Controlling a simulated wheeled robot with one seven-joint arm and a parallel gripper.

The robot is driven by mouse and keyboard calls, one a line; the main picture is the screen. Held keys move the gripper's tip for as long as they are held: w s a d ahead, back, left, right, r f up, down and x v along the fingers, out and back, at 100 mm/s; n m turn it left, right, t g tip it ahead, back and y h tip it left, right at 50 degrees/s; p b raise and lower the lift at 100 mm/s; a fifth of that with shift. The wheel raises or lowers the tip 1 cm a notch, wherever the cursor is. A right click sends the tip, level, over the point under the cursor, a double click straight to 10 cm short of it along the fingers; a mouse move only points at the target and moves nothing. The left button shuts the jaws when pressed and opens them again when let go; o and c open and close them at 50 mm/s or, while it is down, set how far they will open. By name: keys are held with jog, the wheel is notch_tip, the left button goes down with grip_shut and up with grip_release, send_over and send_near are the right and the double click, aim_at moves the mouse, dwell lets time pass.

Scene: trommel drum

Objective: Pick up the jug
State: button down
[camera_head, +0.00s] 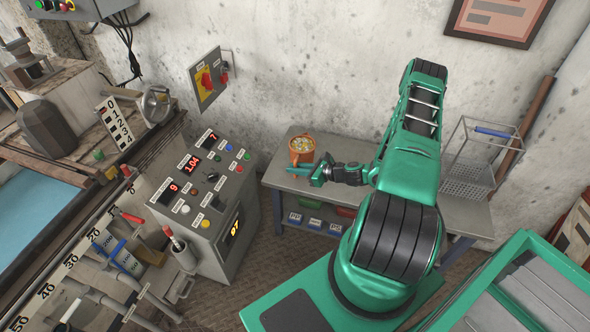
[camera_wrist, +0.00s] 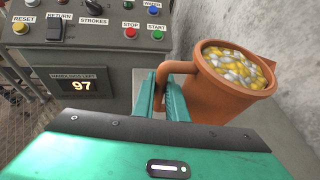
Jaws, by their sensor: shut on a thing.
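The jug (camera_head: 302,149) is orange-brown and stands upright at the left end of the grey bench. It is filled with yellow and grey pebble-like pieces. In the wrist view the jug (camera_wrist: 222,92) is on the right, with its handle toward my gripper. My gripper (camera_head: 300,171) reaches in from the right at the jug's front. In the wrist view the fingers of my gripper (camera_wrist: 162,97) are closed on the jug's handle. Whether the jug's base touches the bench is hard to tell.
The bench (camera_head: 400,198) stands against the concrete wall. A grey control panel (camera_head: 212,190) with buttons and displays is just left of the jug. A wire rack (camera_head: 470,165) with a blue handle stands at the bench's right end. Small blue-labelled bins (camera_head: 314,223) sit below.

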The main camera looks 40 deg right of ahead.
jog(key=r, duration=0.4)
jog(key=shift+a, duration=0.4)
jog(key=s+a+r, duration=0.1)
jog(key=a+r, duration=1)
jog(key=r, duration=0.1)
jog(key=shift+r, duration=0.2)
